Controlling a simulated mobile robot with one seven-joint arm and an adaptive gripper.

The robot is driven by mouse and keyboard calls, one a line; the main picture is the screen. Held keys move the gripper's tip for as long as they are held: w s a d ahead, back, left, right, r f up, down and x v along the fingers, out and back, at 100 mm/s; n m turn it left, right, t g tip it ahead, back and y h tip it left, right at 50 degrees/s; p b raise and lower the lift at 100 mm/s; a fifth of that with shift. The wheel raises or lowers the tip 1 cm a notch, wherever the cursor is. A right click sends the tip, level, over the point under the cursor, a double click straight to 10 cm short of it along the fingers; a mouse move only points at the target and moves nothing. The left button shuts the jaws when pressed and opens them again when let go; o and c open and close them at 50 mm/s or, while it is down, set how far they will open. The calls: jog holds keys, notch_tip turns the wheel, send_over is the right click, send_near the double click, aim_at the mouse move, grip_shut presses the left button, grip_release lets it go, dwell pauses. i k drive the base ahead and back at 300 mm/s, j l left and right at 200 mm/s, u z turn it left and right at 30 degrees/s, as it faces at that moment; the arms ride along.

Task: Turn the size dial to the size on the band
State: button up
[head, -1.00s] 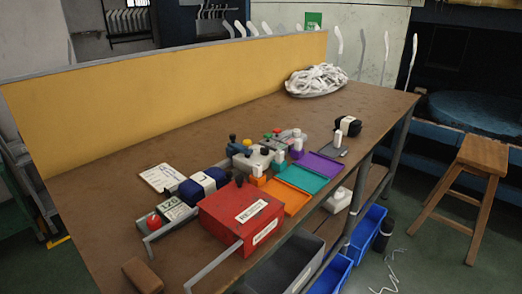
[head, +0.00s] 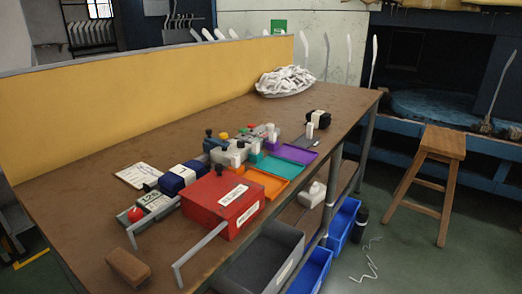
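A navy sock bundle (head: 172,184) lies on the bench with a white band (head: 186,172) around it. The marking on the band is too small to read now. A group of small grey devices (head: 232,153) with black, red, green and yellow knobs stands behind the coloured trays. I cannot tell which knob is the size dial, nor its setting. A second dark bundle (head: 318,119) with a white band lies farther right. My gripper is not in view.
A red box (head: 222,204) stands at the bench's front edge, beside orange (head: 262,184), teal (head: 277,168) and purple (head: 293,153) trays. A brown block (head: 128,266) lies front left. A wooden stool (head: 442,142) stands right. The rear bench top is largely clear.

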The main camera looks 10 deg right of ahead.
aim_at(240, 142)
jog(key=z, duration=0.7)
jog(key=i+l+z, duration=0.25)
jog(key=i+j, duration=0.05)
jog(key=i, duration=0.05)
